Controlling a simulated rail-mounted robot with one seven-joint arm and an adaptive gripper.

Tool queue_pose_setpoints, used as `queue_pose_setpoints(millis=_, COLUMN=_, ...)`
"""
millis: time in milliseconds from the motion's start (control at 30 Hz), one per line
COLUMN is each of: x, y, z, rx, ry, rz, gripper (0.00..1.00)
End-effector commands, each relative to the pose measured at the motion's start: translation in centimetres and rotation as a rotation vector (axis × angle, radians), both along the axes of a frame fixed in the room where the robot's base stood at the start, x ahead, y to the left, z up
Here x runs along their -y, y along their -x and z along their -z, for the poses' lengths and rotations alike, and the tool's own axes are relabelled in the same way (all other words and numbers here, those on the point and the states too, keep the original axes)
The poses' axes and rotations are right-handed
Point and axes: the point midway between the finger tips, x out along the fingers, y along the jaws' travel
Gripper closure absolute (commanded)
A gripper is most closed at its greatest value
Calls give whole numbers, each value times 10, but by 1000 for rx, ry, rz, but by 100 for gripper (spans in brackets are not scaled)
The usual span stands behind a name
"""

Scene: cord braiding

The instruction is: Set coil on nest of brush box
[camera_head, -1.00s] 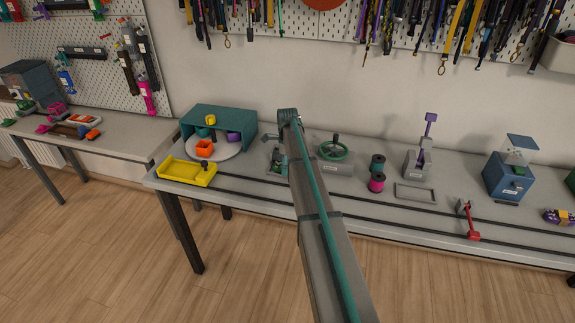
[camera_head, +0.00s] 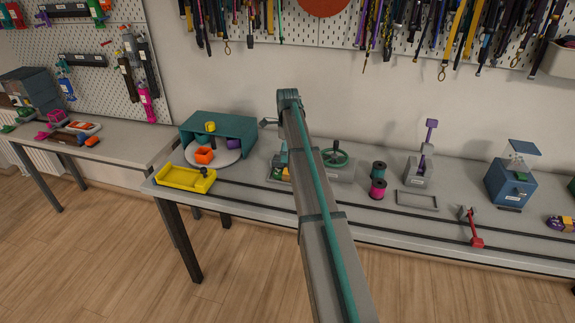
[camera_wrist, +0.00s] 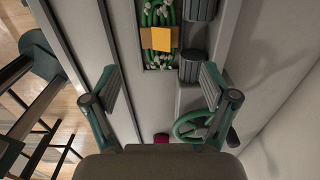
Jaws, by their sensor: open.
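A green cord coil (camera_wrist: 160,12) with an orange-yellow band around its middle lies in a narrow recess in the wrist view, with pale tufts around it. I take the grey housing (camera_wrist: 192,82) around it, with dark rollers at its side, for the brush box; its label cannot be read. In the head view the green-and-yellow coil (camera_head: 279,172) shows partly beside my arm. My gripper (camera_wrist: 160,88) is open and empty, its fingers wide apart above the bench and short of the coil.
Thread spools (camera_head: 378,188) and a purple-handled press (camera_head: 420,165) stand farther right. A yellow tray (camera_head: 187,179) and a teal shelter (camera_head: 218,125) are at left. Dark rails run along the bench front.

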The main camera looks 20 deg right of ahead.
Motion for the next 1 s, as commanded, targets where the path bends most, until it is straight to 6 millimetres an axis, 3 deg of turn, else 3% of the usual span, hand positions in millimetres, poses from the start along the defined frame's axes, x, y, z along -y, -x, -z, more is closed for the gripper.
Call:
queue_pose_setpoints(millis=233, x=0, y=0, z=-24, rx=0, ry=0, rz=0, gripper=15)
queue_pose_setpoints(millis=767, x=-2, y=0, z=-26, rx=0, ry=-1, rz=-11, gripper=15)
queue_pose_setpoints(millis=867, x=-11, y=2, z=-20, rx=3, ry=-7, rz=-74, gripper=15)
queue_pose_setpoints(millis=1000, x=-44, y=8, z=0, rx=14, ry=-26, rz=-302, gripper=15)
